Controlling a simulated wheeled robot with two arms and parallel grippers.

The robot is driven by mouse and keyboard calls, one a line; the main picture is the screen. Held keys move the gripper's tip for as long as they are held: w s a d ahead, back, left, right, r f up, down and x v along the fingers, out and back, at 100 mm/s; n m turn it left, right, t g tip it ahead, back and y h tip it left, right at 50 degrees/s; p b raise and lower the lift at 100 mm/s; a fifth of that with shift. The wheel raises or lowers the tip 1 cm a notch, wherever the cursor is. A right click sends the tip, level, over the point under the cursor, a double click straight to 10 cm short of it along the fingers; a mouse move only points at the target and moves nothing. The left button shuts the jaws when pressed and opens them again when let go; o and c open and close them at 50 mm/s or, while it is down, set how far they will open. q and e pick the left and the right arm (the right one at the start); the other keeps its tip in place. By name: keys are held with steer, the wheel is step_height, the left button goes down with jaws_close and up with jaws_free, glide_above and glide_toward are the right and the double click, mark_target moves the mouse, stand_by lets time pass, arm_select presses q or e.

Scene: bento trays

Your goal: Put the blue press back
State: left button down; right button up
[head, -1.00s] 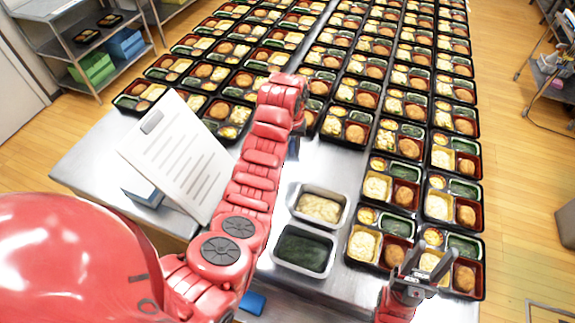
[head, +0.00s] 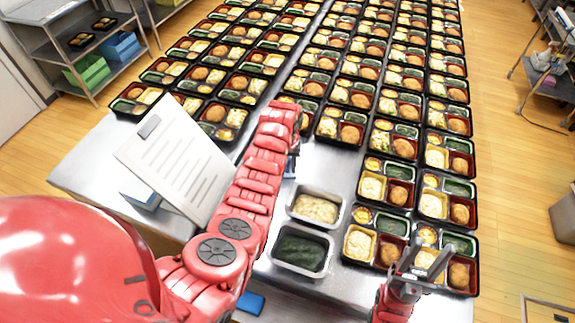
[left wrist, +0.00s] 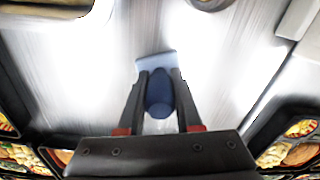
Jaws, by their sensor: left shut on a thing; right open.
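The blue press shows in the left wrist view, with a dark blue handle (left wrist: 159,96) and a pale blue flat end (left wrist: 156,65). My left gripper (left wrist: 160,82) is shut on the handle, one finger on each side. The press appears over the bare steel table; its height above it cannot be told. In the head view my red left forearm mostly hides this gripper and the press. My right gripper (head: 427,262) is open and empty, over the nearest bento trays at the lower right.
A steel pan of pale food (head: 316,208) and a pan of dark green food (head: 302,250) stand right of my left arm. A white sheet on a stand (head: 176,160) is to its left. Rows of bento trays (head: 347,129) fill the back and right. A blue object (head: 250,303) lies by the front edge.

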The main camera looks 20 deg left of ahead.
arm_select(q)
steer(key=c, duration=0.6)
jaws_free()
steer(key=shift+r+p, duration=0.2)
steer(key=shift+p, duration=0.1)
steer(key=shift+w+r+b, duration=0.1)
steer(key=shift+r+b, duration=0.05)
steer(key=shift+b, duration=0.15)
steer(key=shift+r, duration=0.35)
step_height(320, 180, up, 6)
steer(key=shift+f+b, duration=0.2)
steer(key=shift+b, duration=0.55)
steer(key=r+p, duration=0.3)
steer(key=r, duration=0.2)
steer(key=shift+s+r+p, duration=0.15)
steer(key=shift+s+p, duration=0.05)
steer(key=shift+p, duration=0.1)
